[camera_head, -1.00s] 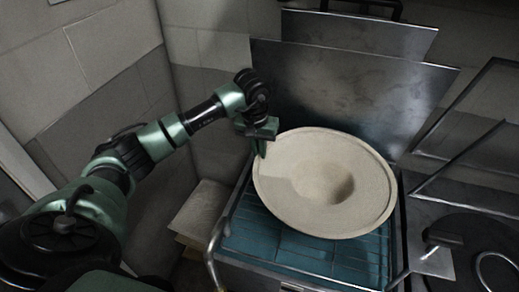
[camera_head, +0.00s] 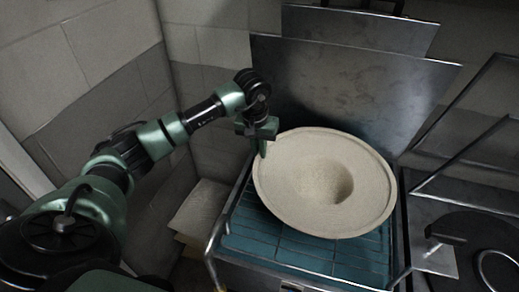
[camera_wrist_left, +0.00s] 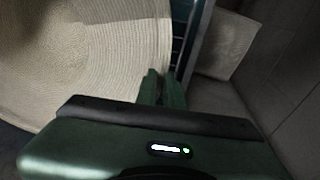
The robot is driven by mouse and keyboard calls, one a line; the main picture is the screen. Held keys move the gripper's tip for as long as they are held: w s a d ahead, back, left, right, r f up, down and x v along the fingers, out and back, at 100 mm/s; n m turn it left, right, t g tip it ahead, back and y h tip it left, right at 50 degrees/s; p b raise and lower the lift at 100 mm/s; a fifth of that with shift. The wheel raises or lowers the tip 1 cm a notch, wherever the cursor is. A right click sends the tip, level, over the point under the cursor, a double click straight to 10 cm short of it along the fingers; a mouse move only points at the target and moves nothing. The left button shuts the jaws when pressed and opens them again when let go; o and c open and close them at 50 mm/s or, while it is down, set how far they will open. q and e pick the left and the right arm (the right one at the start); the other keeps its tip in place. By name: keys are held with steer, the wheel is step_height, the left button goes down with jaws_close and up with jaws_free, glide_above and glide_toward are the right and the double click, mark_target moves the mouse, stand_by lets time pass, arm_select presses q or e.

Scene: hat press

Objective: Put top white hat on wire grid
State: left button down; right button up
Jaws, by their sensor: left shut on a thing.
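The white hat (camera_head: 290,205) is a wide round brim with a hollow in its middle. It is over the wire grid (camera_head: 285,252), a teal surface with thin metal bars, and covers most of it. I cannot tell whether the hat's underside touches the grid. My left gripper (camera_head: 263,150) is shut on the hat's brim at its upper left edge. In the left wrist view the woven hat (camera_wrist_left: 95,65) fills the left side, and the left gripper's fingers (camera_wrist_left: 162,88) meet at its edge. My right gripper is not in view.
A metal panel (camera_head: 350,90) stands upright behind the grid. A metal frame (camera_head: 470,130) and a dark round plate (camera_head: 475,255) are at the right. A stack of pale sheets (camera_head: 200,210) lies left of the grid, near the tiled wall.

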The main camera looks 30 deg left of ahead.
arm_select(q)
steer(key=c, duration=1.5)
jaws_free()
steer(key=shift+o, duration=0.2)
steer(key=shift+r, duration=0.35)
steer(key=r+b, duration=0.1)
steer(key=r, duration=0.2)
steer(key=s+r+b, duration=0.1)
steer(key=r, duration=0.3)
steer(key=shift+s, duration=0.15)
steer(key=shift+f, duration=0.1)
